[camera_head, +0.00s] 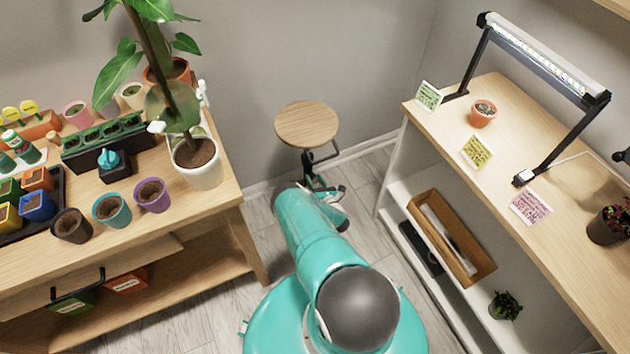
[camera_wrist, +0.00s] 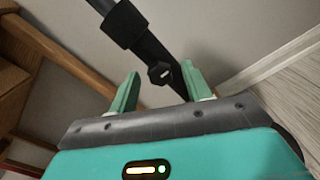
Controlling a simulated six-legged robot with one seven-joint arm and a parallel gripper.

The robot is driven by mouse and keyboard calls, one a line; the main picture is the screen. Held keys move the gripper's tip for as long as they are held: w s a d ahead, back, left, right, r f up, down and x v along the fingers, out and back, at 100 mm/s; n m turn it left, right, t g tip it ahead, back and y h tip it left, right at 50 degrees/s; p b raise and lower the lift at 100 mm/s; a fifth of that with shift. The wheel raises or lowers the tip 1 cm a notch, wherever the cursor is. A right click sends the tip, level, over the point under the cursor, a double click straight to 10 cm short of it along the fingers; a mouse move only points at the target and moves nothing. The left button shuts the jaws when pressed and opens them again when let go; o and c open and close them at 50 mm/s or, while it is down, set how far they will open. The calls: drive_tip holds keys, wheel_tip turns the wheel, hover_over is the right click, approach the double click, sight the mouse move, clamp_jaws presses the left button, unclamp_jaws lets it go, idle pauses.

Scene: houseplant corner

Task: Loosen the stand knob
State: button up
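The stand (camera_head: 307,125) has a round wooden top on a dark post and stands against the back wall between the table and the shelf. Its dark knob (camera_wrist: 160,74) shows in the wrist view, small and faceted with a light mark, on the side of the black post below a thicker collar (camera_wrist: 124,24). My gripper (camera_wrist: 160,69) is open, and its two green fingers appear on either side of the knob with gaps at both sides. I cannot tell how far the knob is from the fingers in depth. In the head view my arm largely hides the stand's lower part.
A wooden table (camera_head: 225,185) with pots and a tall plant in a white pot (camera_head: 197,165) stands at left. A shelf unit (camera_head: 490,95) with a lamp (camera_head: 545,55), note cards and a wooden box (camera_head: 452,240) is at right. A strip of floor is free between them.

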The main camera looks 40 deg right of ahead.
drive_tip(key=v, duration=1.4)
idle(0.4)
